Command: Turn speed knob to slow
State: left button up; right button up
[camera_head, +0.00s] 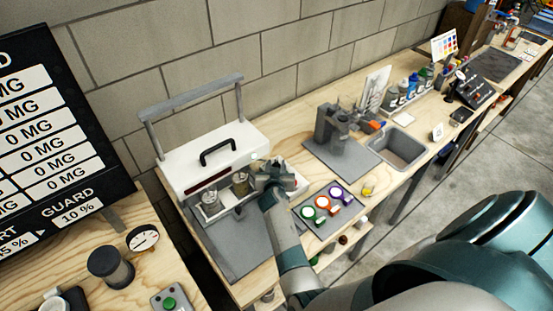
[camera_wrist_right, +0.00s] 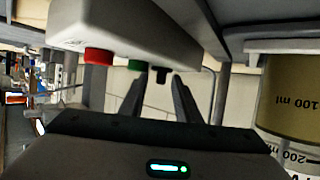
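The speed knob appears to be a small black knob (camera_wrist_right: 162,75) on a light grey control box (camera_wrist_right: 150,28) in the right wrist view. A green button (camera_wrist_right: 134,65) and a red button (camera_wrist_right: 98,56) sit beside it. My right gripper (camera_wrist_right: 160,78) has its two fingers apart, with the knob between or just beyond their tips. Contact cannot be told. In the head view my right gripper (camera_head: 274,177) is at the right end of the white machine (camera_head: 212,158) and hides the knob. The knob's setting is not readable. My left gripper is not in view.
A beaker with yellowish content (camera_wrist_right: 295,100) is close to the right gripper. Jars (camera_head: 211,203) stand under the machine. A tray of coloured rings (camera_head: 321,205), a grey stand (camera_head: 332,127) and a sink (camera_head: 402,146) lie to the right. A grey mat (camera_head: 235,248) is bare.

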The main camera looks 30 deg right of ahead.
jog(key=shift+w+f, duration=0.1)
jog(key=shift+w, duration=0.15)
jog(key=shift+s, duration=0.1)
grip_shut()
